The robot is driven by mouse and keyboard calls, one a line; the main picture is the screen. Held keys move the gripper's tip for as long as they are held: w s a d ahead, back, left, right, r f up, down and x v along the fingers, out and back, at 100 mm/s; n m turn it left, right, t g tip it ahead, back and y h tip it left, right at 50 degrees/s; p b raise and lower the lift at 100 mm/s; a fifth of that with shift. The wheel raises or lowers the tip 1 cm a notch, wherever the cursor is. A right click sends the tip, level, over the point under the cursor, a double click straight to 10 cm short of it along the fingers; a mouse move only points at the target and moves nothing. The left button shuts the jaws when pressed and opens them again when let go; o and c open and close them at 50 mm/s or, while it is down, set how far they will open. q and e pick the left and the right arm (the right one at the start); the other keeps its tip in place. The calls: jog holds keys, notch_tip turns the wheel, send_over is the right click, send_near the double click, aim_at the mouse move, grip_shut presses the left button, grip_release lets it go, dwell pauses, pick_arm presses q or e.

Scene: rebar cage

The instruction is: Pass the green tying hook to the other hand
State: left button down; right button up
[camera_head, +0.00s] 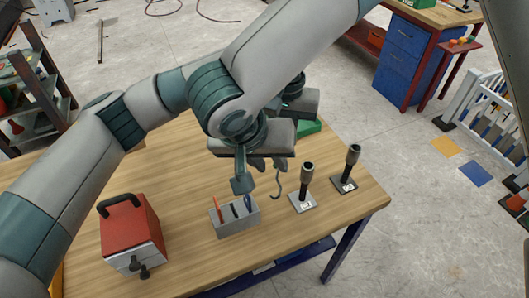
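A thin grey curved hook (278,184) hangs below my grippers, above the wooden table. It looks like the metal end of the tying hook; its handle is hidden behind the gripper, and I cannot make out its green colour. My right gripper (260,163), on the arm from the top, points down just above the hook, with dark fingertips close beside its upper end. Whether they hold it is unclear. A bright green item (310,127) shows partly behind the grippers.
A grey slotted block (237,221) with several upright tools stands below the grippers. Two dark posts (307,181) (351,161) stand on plates to the right. A red box (130,231) with a black handle is at left. The table's (185,165) left middle is free.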

aim_at(278, 172)
jog(key=shift+x, duration=2.3)
grip_shut()
pick_arm(q)
jog(key=c, duration=1.5)
grip_release()
jog(key=shift+o, duration=0.2)
jog(key=shift+r, duration=3.75)
jog(key=shift+w, duration=0.1)
